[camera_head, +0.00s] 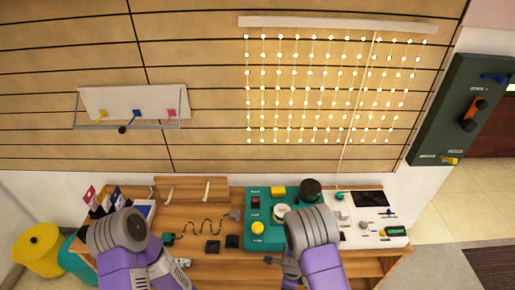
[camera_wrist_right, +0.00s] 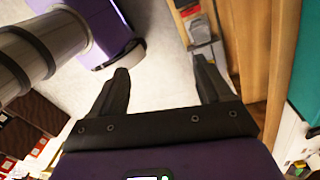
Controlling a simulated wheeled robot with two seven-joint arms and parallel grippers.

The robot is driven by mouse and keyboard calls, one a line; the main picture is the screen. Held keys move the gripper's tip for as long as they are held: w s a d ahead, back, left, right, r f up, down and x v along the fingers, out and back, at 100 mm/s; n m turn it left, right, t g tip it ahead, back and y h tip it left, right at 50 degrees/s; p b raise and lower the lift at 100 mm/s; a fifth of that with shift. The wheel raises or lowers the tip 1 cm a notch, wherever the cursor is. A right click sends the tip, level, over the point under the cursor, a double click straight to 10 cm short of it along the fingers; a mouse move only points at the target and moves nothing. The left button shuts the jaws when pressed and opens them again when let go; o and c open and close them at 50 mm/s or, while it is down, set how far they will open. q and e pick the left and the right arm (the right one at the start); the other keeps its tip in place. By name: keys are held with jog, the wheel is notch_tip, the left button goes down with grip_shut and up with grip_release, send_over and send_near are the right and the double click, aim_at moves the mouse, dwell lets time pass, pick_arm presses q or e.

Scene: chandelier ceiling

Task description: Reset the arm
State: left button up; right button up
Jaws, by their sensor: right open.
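My right gripper (camera_wrist_right: 161,65) is open in the right wrist view, with two dark fingers spread apart. Nothing is between them, and pale floor shows beyond. The wooden table edge (camera_wrist_right: 258,60) is just right of its right finger. In the head view, my right arm (camera_head: 315,245) comes up from the bottom, right of centre, over the front of the table. My left arm (camera_head: 125,240) comes up at the lower left, bent over the table's left end. I cannot make out the left gripper.
The wooden table (camera_head: 205,268) holds a teal board (camera_head: 262,242), a white panel (camera_head: 360,212) and a cable (camera_head: 205,226). A yellow bin (camera_head: 38,245) stands at left. A string-light panel (camera_head: 320,90), hook rack (camera_head: 125,105) and dark switch board (camera_head: 455,115) are on the wall.

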jog(key=s+a+r+n+t+y, duration=0.1)
jog(key=s+n+y, duration=0.3)
jog(key=s+n, duration=0.8)
jog(key=n+t, duration=0.1)
jog(key=n, duration=0.5)
jog(key=shift+s+a+r+n, duration=0.2)
jog(key=shift+a+r+n, duration=0.05)
jog(key=shift+r+n, duration=0.1)
dwell(1.8)
